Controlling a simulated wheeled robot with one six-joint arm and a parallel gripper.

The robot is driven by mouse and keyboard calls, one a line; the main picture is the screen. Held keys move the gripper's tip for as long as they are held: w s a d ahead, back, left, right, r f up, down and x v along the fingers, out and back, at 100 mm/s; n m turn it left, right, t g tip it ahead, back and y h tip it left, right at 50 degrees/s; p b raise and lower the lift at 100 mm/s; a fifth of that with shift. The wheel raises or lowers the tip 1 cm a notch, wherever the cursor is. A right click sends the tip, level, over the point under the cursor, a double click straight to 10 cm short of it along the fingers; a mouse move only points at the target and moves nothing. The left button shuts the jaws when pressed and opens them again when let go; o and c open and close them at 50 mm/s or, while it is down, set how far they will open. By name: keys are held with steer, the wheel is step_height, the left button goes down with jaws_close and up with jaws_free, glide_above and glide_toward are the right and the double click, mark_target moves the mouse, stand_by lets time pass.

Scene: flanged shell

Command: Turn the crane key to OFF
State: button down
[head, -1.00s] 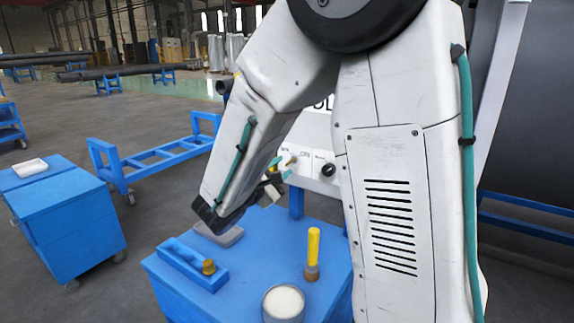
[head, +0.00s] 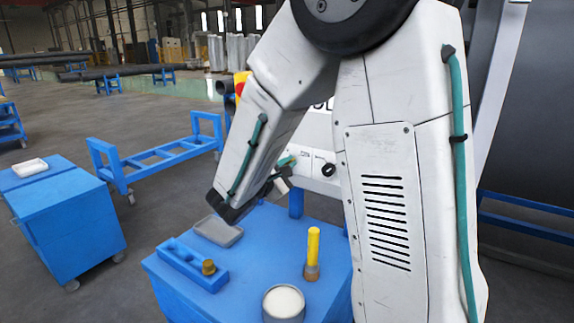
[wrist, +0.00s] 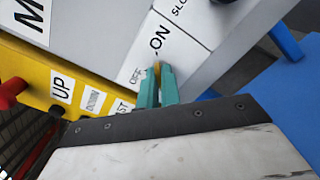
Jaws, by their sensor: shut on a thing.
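The crane key (wrist: 157,67) shows as a small yellow sliver between the teal fingertips of my gripper (wrist: 158,86) in the wrist view. My gripper is shut on it, and the fingers hide most of the key. The white panel (wrist: 185,55) around it bears an OFF label (wrist: 137,75) and an ON label (wrist: 160,37). The fingertips lie just beside OFF. In the head view my gripper (head: 286,161) is at the panel (head: 318,135), partly hidden by my own arm. Which way the key points is hard to tell.
A black knob (head: 328,170) sits right of the gripper. A yellow box (wrist: 85,85) with UP and DOWN labels and a red button (wrist: 12,92) is close by. Below, a blue cart (head: 245,270) carries a yellow-handled tool (head: 313,245), a tin (head: 284,303) and a grey tray (head: 218,231).

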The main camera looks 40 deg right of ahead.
steer(key=n, duration=1.7)
stand_by(0.3)
steer(key=shift+n, duration=0.4)
steer(key=c, duration=1.6)
jaws_free()
steer(key=shift+a, duration=0.15)
